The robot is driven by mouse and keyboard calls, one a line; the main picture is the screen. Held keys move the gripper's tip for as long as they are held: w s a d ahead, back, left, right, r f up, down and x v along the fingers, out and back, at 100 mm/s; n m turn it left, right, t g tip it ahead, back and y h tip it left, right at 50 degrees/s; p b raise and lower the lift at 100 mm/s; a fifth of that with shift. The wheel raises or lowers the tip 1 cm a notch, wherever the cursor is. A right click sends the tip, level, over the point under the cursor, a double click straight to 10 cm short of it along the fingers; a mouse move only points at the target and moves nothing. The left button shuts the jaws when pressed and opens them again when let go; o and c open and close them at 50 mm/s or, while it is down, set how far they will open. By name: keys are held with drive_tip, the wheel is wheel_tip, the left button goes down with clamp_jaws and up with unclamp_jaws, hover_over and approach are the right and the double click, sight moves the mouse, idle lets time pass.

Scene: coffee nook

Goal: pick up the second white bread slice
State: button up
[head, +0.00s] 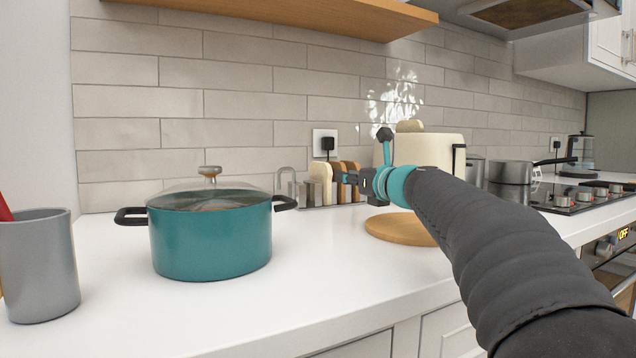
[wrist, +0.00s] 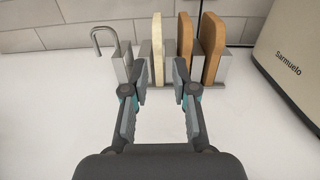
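A metal toast rack (wrist: 113,55) stands on the counter with upright bread slices in it. One white bread slice (wrist: 158,50) stands in its left part; it also shows in the head view (head: 321,178). My gripper (wrist: 153,70) is open and empty, facing the rack. In the wrist view the white slice appears between the fingertips, nearer the middle than either finger, with space on both sides. In the head view my gripper (head: 350,180) is in front of the rack and hides part of it.
Two brown slices (wrist: 184,45) (wrist: 212,48) stand right of the white one. A cream toaster (wrist: 288,50) is close on the right, near a round wooden board (head: 400,232). A teal pot (head: 210,240) stands to the left. The counter before the rack is clear.

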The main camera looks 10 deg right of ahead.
sight(332, 173)
drive_tip(key=p+x, duration=0.1)
drive_tip(key=x, duration=0.7)
drive_tip(key=shift+r+p+x, duration=0.1)
drive_tip(key=shift+p+x, duration=0.3)
drive_tip(key=shift+x, duration=0.85)
drive_tip(key=shift+r+p+x, duration=0.15)
drive_tip(key=shift+p+x, duration=0.25)
drive_tip(key=shift+x, duration=0.9)
drive_tip(key=shift+s+a, duration=0.1)
clamp_jaws()
